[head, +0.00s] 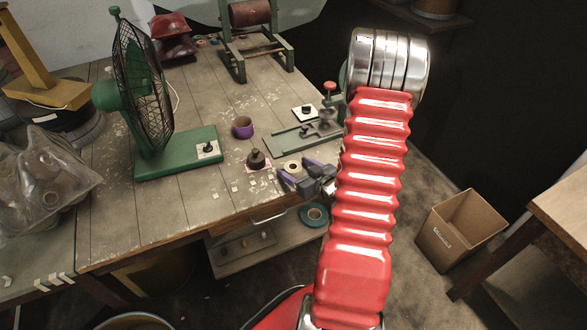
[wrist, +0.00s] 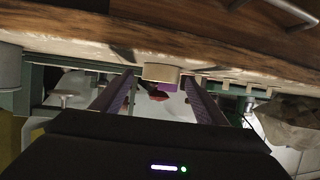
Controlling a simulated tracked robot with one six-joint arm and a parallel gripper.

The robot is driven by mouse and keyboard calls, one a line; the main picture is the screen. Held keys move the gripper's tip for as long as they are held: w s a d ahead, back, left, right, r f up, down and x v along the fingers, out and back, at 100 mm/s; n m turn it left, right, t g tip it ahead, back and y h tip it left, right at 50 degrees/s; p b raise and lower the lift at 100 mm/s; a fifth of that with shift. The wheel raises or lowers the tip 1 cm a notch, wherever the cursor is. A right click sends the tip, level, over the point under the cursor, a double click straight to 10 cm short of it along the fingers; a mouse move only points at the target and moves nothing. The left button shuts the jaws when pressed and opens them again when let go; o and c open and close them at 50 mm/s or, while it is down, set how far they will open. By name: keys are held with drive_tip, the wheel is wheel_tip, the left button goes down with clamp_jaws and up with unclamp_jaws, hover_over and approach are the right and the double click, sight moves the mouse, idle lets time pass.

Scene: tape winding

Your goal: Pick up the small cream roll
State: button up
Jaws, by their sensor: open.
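The small cream roll (head: 292,166) lies near the front edge of the wooden workbench, its dark core hole facing up. In the wrist view the cream roll (wrist: 161,72) shows between the tips of my two purple-lined fingers, with a gap on each side. My gripper (head: 297,169) is open and reaches over the bench edge toward the roll from the right. In the wrist view my gripper (wrist: 158,80) has its fingers spread, with nothing held. Whether the fingertips reach fully past the roll's sides, I cannot tell.
A purple roll (head: 242,127) and a dark knobbed weight (head: 256,159) are nearby on the bench. A green metal fixture (head: 290,138) stands behind the roll, and a green fan (head: 145,100) to the left. A teal roll (head: 314,214) lies on the shelf below.

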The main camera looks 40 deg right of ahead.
sight(296, 170)
drive_tip(key=shift+c, duration=0.4)
drive_tip(key=c, duration=1.1)
drive_tip(key=shift+r, duration=0.1)
drive_tip(key=shift+r, duration=4.95)
